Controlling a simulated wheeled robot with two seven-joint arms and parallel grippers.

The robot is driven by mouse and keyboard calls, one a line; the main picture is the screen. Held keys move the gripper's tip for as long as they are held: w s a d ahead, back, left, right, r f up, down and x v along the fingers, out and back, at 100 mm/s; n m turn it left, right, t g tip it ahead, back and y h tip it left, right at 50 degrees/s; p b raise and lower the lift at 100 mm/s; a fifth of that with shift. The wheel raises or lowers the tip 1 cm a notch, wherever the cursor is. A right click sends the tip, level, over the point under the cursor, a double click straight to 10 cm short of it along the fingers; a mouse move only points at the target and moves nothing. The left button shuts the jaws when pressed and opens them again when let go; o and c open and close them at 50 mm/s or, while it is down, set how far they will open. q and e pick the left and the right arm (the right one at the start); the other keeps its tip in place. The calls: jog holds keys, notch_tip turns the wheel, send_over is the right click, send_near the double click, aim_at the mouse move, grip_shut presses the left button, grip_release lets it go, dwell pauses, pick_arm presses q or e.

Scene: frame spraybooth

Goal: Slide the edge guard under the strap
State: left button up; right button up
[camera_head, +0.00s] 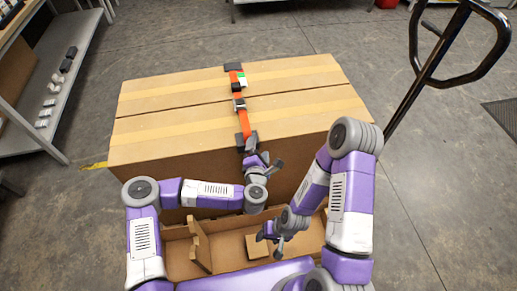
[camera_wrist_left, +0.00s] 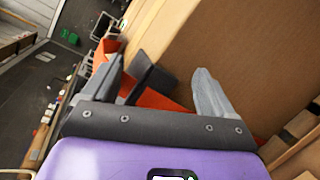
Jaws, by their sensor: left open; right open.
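A large closed cardboard box (camera_head: 165,128) has an orange strap (camera_head: 249,122) running across its top to the front edge. A dark edge guard (camera_head: 240,142) sits at that front top edge, close against the strap; I cannot tell how much lies beneath it. Another dark guard (camera_head: 233,67) is under the strap at the back edge. My left gripper (camera_head: 263,160) is open at the front edge, by the strap. In the left wrist view, a dark flat piece (camera_wrist_left: 152,77) and the orange strap (camera_wrist_left: 158,100) show between its fingers. My right gripper (camera_head: 269,245) is open and empty, lower down.
An open cardboard tray (camera_head: 232,248) with upright cardboard pieces (camera_head: 201,247) lies in front of the box, below my right gripper. A shelf (camera_head: 62,85) stands at left. A black trolley handle (camera_head: 425,70) rises at right. A buckle (camera_head: 239,104) sits on the strap.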

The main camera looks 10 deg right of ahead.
pick_arm(q)
jog(key=p+v, duration=0.2)
jog(key=v, duration=0.6)
jog(key=s+a+f+m+g+h+p, duration=0.3)
jog(key=s+f+m+g, duration=0.35)
jog(key=f+m, duration=0.5)
jog(key=s+a+f+m+g+y, duration=0.1)
jog(key=s+a+f+m+g, duration=0.1)
jog(key=a, duration=0.6)
jog(key=s+a+f+m+g+y, duration=0.1)
jog(key=s+a+f+m+g, duration=0.1)
jog(key=s+a+m+g, duration=0.2)
jog(key=s+a+g, duration=0.2)
jog(key=s+a, duration=0.2)
jog(key=shift+s+m+y+p, duration=0.3)
jog(key=shift+s+m+y, duration=0.05)
jog(key=shift+s+y, duration=0.05)
